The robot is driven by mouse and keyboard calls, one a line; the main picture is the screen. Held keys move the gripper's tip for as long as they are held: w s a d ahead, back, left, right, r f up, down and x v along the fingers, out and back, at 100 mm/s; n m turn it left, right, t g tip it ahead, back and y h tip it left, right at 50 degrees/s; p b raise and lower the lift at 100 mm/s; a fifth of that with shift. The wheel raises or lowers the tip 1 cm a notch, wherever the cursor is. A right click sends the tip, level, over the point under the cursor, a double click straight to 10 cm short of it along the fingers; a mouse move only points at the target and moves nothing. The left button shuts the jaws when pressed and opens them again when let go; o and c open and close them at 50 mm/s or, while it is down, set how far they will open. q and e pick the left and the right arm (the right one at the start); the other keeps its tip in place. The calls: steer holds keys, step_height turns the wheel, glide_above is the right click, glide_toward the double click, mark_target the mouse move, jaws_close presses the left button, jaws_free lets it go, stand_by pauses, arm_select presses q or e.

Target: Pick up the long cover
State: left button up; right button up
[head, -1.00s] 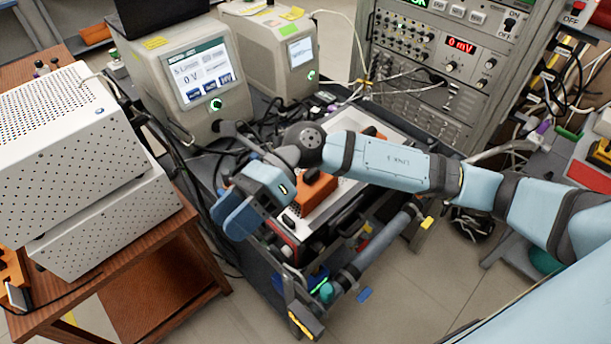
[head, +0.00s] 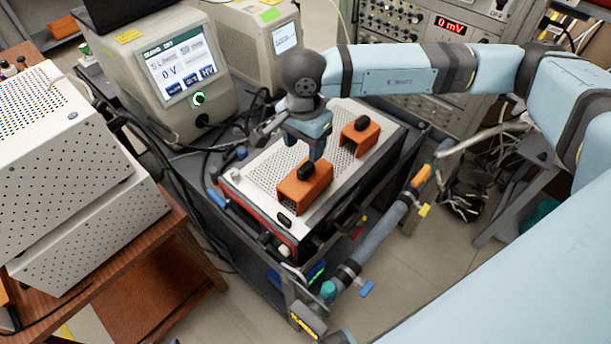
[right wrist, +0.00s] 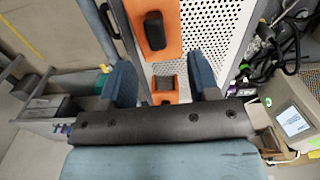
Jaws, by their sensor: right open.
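Two orange covers with black knobs stand on a white perforated panel (head: 270,166). The nearer, longer-looking orange cover (head: 297,197) is at the front; the other orange cover (head: 368,142) is behind it to the right. My right gripper (head: 305,146) is above the panel, behind the nearer cover, with its jaws apart and empty. In the right wrist view its two fingers (right wrist: 163,78) are spread. A large orange cover (right wrist: 139,12) with its knob (right wrist: 154,31) lies beyond them; part of a smaller-looking orange cover (right wrist: 166,97) shows between them. My left gripper is out of view.
A white instrument with a screen (head: 180,72) stands behind the panel to the left, with cables near it. A tall rack (head: 410,70) is at the back. A perforated white box (head: 50,135) is on the wooden table at left. A cart handle (head: 385,222) runs along the right.

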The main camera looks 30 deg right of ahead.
mark_target(306, 166)
steer(key=shift+f, duration=0.85)
steer(key=f, duration=0.1)
steer(key=f+p, duration=0.1)
steer(key=f, duration=0.1)
steer(key=f+p, duration=0.1)
steer(key=shift+s+f, duration=0.3)
steer(key=shift+f, duration=0.45)
jaws_close()
